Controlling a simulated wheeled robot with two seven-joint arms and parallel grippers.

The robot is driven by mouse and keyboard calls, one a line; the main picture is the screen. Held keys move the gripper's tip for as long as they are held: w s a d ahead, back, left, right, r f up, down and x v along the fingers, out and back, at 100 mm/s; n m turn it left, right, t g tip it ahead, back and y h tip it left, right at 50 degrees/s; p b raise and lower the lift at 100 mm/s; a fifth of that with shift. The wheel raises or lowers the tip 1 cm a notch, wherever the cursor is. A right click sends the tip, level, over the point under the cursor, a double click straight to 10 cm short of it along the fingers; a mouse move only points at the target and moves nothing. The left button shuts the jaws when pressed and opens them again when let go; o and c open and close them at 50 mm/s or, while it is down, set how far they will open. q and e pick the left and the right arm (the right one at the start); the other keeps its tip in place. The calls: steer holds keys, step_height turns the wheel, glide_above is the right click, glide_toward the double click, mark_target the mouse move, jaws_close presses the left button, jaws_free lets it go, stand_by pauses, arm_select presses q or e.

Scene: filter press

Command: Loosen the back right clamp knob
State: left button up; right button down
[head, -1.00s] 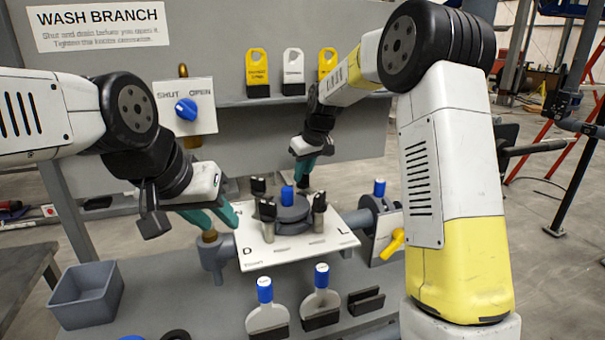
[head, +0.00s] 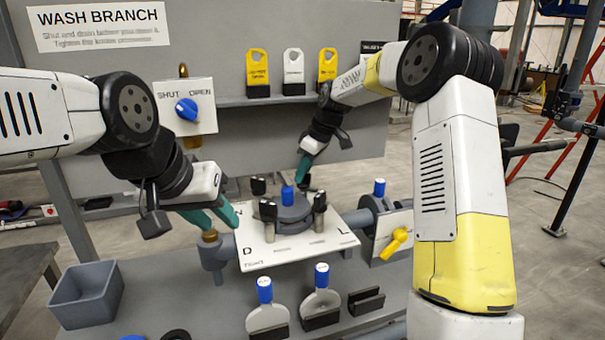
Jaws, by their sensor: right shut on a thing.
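The filter housing's round grey lid (head: 291,209) sits on a white plate (head: 255,250), with a blue-capped post (head: 287,194) at its middle. Black clamp knobs stand around it: back left (head: 258,186), front left (head: 267,211) and front right (head: 320,203). The back right clamp knob (head: 304,184) is mostly hidden by the teal fingers of my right gripper (head: 303,177), which comes down from above and is shut on it. My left gripper (head: 222,222) is open and empty, its teal fingers apart above a brass-topped grey pipe fitting (head: 210,240) left of the plate.
A blue valve knob (head: 186,110) is on the SHUT/OPEN panel behind. Yellow and white tags (head: 293,70) stand on the back shelf. A yellow handle (head: 396,240) is at right. Blue-topped paddles (head: 266,300) stand in front, and a grey bin (head: 88,293) is front left.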

mark_target(312, 188)
steer(key=c, duration=1.4)
jaws_free()
steer(key=shift+o, duration=0.2)
steer(key=v, duration=0.7)
steer(key=shift+d+r, duration=0.15)
steer(key=shift+r, duration=0.2)
steer(key=shift+s, duration=0.1)
steer(key=s+d+r+m+t+h, duration=0.1)
steer(key=s+d+r+m, duration=0.2)
steer(key=s+r, duration=0.35)
steer(key=s+d+f+m+t, duration=0.1)
steer(key=s+d+m, duration=0.1)
steer(key=s, duration=0.7)
steer(key=s+d+f+m+t, duration=0.1)
steer(key=s+d+f+m, duration=0.1)
steer(key=s, duration=0.7)
steer(key=s+d+f+m+t+h, duration=0.1)
steer(key=s+d+m, duration=0.3)
steer(key=s, duration=0.5)
steer(key=shift+s+f+m, duration=0.35)
steer(key=shift+f+m, duration=0.25)
